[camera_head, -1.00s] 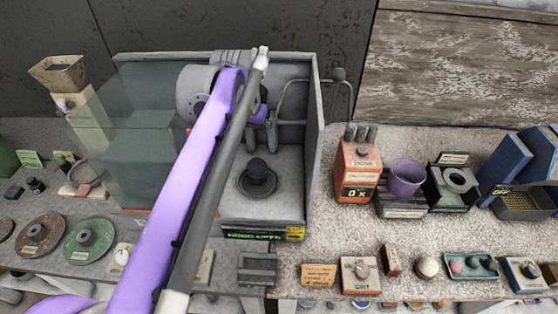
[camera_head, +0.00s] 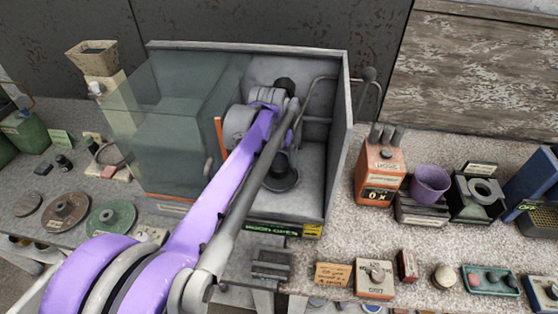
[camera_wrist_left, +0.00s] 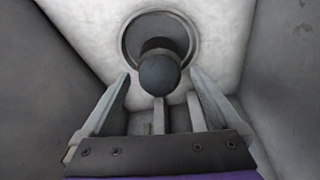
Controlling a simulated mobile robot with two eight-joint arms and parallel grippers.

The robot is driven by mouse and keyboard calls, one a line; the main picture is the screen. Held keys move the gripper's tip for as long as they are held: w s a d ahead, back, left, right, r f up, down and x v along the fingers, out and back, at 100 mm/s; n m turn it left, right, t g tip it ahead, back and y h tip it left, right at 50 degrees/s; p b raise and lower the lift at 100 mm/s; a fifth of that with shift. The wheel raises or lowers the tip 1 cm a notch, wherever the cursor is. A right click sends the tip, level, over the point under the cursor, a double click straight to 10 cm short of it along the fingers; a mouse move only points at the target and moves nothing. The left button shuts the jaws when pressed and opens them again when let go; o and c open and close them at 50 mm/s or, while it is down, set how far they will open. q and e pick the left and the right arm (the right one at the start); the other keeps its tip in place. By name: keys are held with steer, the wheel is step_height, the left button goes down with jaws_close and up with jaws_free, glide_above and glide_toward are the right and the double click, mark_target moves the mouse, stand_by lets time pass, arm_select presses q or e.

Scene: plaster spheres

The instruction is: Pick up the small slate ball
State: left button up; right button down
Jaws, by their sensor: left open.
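The slate ball (camera_wrist_left: 160,74) is dark grey and round. In the wrist view it sits on top of a short dark stand with a round base (camera_wrist_left: 130,40), inside the grey open-fronted cabinet. My left gripper (camera_wrist_left: 158,82) is open, with a finger on each side of the ball in that view; I cannot tell whether the fingertips are level with it. No contact shows. In the head view my left arm reaches into the cabinet and largely hides the ball; the stand's base (camera_head: 284,182) shows beside the arm. My right gripper is not in view.
The cabinet's side wall (camera_head: 339,140) stands right of my arm, and a glass panel (camera_head: 170,120) stands left. An orange box (camera_head: 379,172), a purple cup (camera_head: 430,183) and a teal tray (camera_head: 490,281) with small balls are on the right bench.

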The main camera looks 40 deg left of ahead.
mark_target(278, 156)
arm_select(q)
jaws_close()
stand_by(0.4)
step_height(278, 156, up, 10)
steer(key=shift+r+p, duration=0.1)
steer(key=shift+p, duration=0.2)
stand_by(0.4)
